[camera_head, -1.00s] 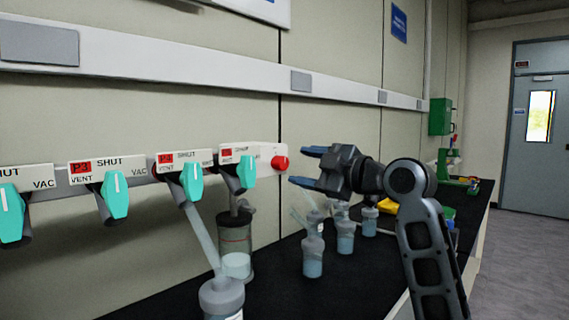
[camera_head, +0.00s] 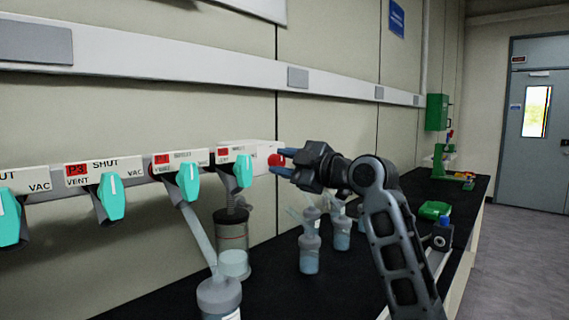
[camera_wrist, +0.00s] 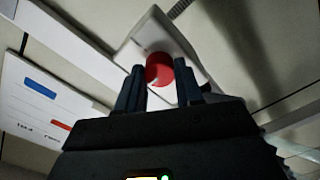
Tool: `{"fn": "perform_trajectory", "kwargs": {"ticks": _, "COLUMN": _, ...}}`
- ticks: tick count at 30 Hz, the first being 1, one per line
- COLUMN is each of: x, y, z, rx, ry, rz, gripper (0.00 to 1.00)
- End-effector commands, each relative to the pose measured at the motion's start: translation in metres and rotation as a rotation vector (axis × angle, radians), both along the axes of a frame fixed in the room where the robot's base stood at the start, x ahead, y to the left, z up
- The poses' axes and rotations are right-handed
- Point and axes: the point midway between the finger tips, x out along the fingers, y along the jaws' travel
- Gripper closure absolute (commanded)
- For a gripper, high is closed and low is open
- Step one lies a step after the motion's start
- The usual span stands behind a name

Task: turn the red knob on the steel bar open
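The red knob (camera_head: 275,160) sits at the right end of the steel bar (camera_head: 143,172), on a white plate. My gripper (camera_head: 282,161) is at the knob, coming from the right, with its blue fingers apart. In the wrist view the round red knob (camera_wrist: 160,69) shows just beyond and between the two dark blue fingers of my gripper (camera_wrist: 160,84). The fingers look open around or just short of the knob. I cannot tell whether they touch it. Part of the knob is hidden by a finger in the head view.
Several teal valve handles (camera_head: 188,181) stick out along the bar to the left. Glass flasks (camera_head: 309,250) stand on the black bench below. A green box (camera_head: 436,112) is on the wall and a green stand (camera_head: 440,165) is farther back.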

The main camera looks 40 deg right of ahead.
Motion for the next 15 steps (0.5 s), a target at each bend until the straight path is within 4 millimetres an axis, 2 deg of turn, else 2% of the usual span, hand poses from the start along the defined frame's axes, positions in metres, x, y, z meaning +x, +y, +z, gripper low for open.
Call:
{"fn": "perform_trajectory", "kwargs": {"ticks": 1, "x": -0.0001, "y": 0.0001, "z": -0.0001, "rx": 0.000, "ry": 0.000, "rz": 0.000, "gripper": 0.70}}
{"fn": "perform_trajectory", "kwargs": {"ticks": 9, "x": -0.0001, "y": 0.0001, "z": -0.0003, "rx": 0.000, "ry": 0.001, "rz": 0.001, "gripper": 0.95}}
{"fn": "perform_trajectory", "kwargs": {"ticks": 15, "x": -0.0001, "y": 0.0001, "z": -0.0004, "rx": 0.013, "ry": 0.001, "rz": 0.001, "gripper": 0.95}}
